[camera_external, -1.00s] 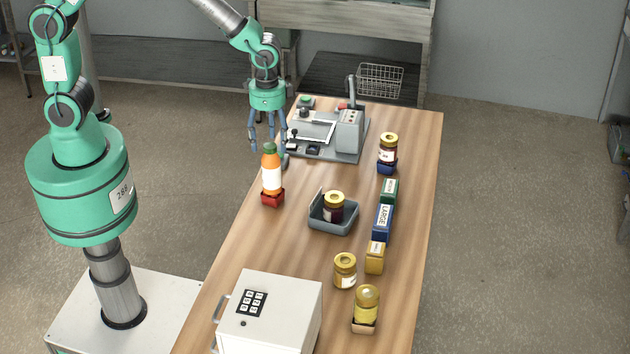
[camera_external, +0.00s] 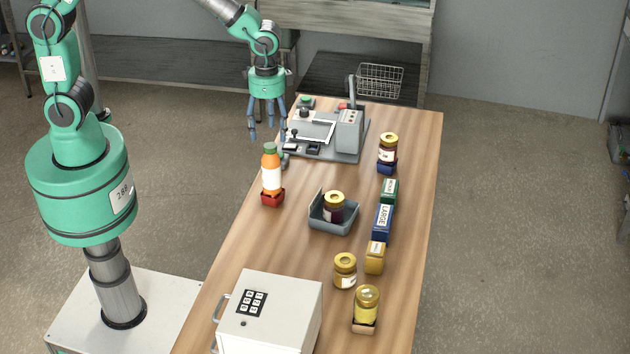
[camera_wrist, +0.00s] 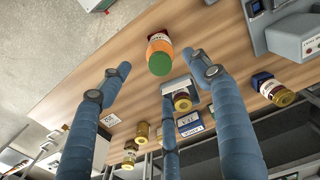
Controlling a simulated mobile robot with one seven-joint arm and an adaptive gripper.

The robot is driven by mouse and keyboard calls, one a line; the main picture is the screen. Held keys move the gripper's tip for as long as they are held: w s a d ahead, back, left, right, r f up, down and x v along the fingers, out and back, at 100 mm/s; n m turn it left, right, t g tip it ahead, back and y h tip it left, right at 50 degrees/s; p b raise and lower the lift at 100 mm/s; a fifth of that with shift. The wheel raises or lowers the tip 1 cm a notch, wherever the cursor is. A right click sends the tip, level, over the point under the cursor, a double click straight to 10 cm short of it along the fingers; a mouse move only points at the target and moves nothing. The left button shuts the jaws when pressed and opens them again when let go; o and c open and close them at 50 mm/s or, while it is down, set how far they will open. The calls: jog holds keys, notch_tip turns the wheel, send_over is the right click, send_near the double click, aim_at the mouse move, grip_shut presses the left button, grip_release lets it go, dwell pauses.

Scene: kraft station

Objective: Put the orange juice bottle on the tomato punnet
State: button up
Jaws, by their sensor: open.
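The orange juice bottle (camera_external: 271,178), with a white label and green cap, stands upright on a small red block-like thing (camera_external: 272,199) near the table's left edge. The red thing may be the tomato punnet, but it is too small to tell. My gripper (camera_external: 268,133) is open and empty, with its blue fingers pointing down above and behind the bottle, apart from it. In the wrist view, the bottle (camera_wrist: 160,54) shows cap towards me, beyond the spread fingers of my gripper (camera_wrist: 160,75). The red thing is mostly hidden behind the bottle there.
A grey machine (camera_external: 349,130) stands at the table's back. A grey bin (camera_external: 331,226) holds a dark jar (camera_external: 334,205). Jars and small boxes, among them a blue one (camera_external: 382,224), line the right side. A white safe-like box (camera_external: 271,310) is at the front. Wood around the bottle is clear.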

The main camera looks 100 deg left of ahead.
jog(key=shift+s+d+r, duration=0.1)
jog(key=shift+d+r, duration=0.05)
jog(key=shift+r, duration=0.3)
jog(key=s+d+r+t, duration=0.1)
jog(key=s+d+r, duration=0.3)
jog(key=s+r, duration=0.25)
jog(key=s+d+r+m+t, duration=0.1)
jog(key=s+d+r+t, duration=0.15)
jog(key=s+r, duration=0.4)
jog(key=s+d+r, duration=0.4)
jog(key=s+r, duration=0.1)
jog(key=r, duration=0.3)
jog(key=s+d+r+t, duration=0.2)
jog(key=s+d, duration=0.1)
jog(key=s, duration=0.7)
jog(key=shift+r+m, duration=0.2)
jog(key=shift+m, duration=0.2)
jog(key=shift+d, duration=0.1)
notch_tip(320, 180, down, 11)
jog(key=b, duration=1)
jog(key=shift+b, duration=0.4)
jog(key=shift+r, duration=0.15)
